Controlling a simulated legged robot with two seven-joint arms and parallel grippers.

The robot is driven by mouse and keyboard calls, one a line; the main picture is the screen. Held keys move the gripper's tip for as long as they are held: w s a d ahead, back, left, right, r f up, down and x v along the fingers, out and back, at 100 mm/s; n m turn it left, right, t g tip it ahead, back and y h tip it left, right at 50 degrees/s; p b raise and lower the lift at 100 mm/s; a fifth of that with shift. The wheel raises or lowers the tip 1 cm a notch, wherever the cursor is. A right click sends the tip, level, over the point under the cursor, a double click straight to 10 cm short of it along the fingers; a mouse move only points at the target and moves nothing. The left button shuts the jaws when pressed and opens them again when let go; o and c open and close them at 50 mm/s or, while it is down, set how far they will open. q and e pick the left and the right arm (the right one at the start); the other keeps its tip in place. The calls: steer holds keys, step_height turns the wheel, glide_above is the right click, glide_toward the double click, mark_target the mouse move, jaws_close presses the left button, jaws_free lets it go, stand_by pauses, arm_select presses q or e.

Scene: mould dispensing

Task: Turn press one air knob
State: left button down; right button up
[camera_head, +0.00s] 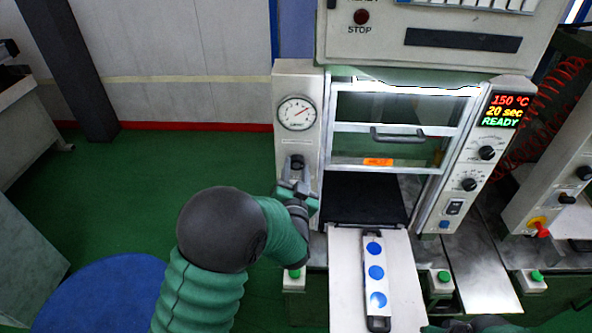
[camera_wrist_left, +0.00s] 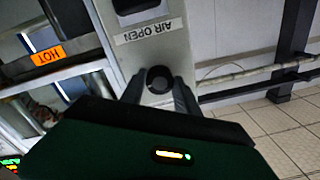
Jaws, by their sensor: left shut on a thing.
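The black round air knob (camera_head: 296,162) sits on the light panel left of the press window, below a pressure gauge (camera_head: 297,113). In the left wrist view the air knob (camera_wrist_left: 160,79) is between my two fingers, beside a label reading AIR OPEN (camera_wrist_left: 149,31). My left gripper (camera_head: 297,178) reaches up to the panel and is shut on the air knob; its fingers (camera_wrist_left: 159,90) lie on either side of it. A dark green part at the bottom edge of the head view may be my right arm (camera_head: 480,325); its jaws do not show clearly.
The press window (camera_head: 390,135) has a handle and an orange HOT label (camera_head: 378,162). The display (camera_head: 503,110) reads 150 °C, 20 sec, READY. Green buttons line the front.

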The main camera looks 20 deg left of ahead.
arm_select(q)
steer(key=c, duration=0.9)
jaws_free()
steer(key=shift+d, duration=0.1)
steer(key=p+v, duration=0.9)
steer(key=v, duration=0.7)
steer(key=shift+s+d+p, duration=0.25)
steer(key=shift+s+p, duration=0.1)
steer(key=shift+f, duration=0.2)
